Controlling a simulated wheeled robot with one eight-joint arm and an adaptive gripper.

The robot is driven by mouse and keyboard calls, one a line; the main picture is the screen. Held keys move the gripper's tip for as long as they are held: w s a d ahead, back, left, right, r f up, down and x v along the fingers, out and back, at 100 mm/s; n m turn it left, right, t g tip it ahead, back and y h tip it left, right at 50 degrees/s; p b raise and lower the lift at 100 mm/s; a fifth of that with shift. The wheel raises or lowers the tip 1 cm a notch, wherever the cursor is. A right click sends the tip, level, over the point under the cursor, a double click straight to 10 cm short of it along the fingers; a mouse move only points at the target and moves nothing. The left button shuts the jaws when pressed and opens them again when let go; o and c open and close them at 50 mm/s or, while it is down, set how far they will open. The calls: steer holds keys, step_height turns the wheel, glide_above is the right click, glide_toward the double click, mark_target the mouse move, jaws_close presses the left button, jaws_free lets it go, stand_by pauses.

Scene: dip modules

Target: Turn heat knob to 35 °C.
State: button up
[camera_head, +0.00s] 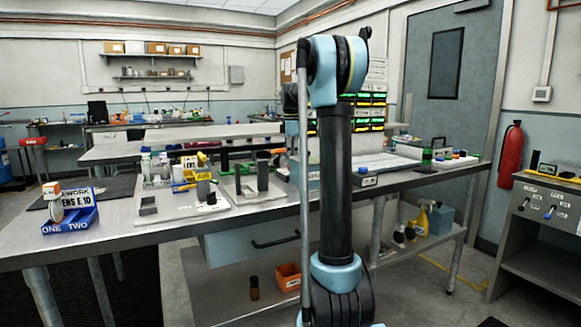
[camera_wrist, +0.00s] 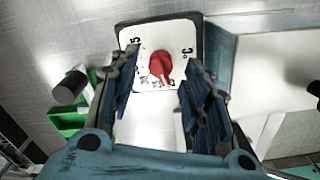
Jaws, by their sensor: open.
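The heat knob (camera_wrist: 160,66) is red and sits on a white dial plate (camera_wrist: 187,30) with a dark border in the wrist view. The plate carries printed numbers and a °C mark; the knob's exact setting is too small to read. My gripper (camera_wrist: 160,76) is open, its dark blue fingers to the left and right of the knob in the picture. Clear gaps show between the fingers and the knob, and I cannot tell its height above the plate. In the head view I cannot pick out the knob or the gripper; my arm blocks part of the bench.
In the wrist view, a dark cylinder (camera_wrist: 70,88) and a green box (camera_wrist: 67,122) lie left, and a blue-grey box (camera_wrist: 218,65) stands right of the dial. In the head view, the metal bench (camera_head: 120,225) holds trays and parts. A switch panel (camera_head: 548,205) stands far right.

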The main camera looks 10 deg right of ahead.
steer(key=shift+f, duration=1.55)
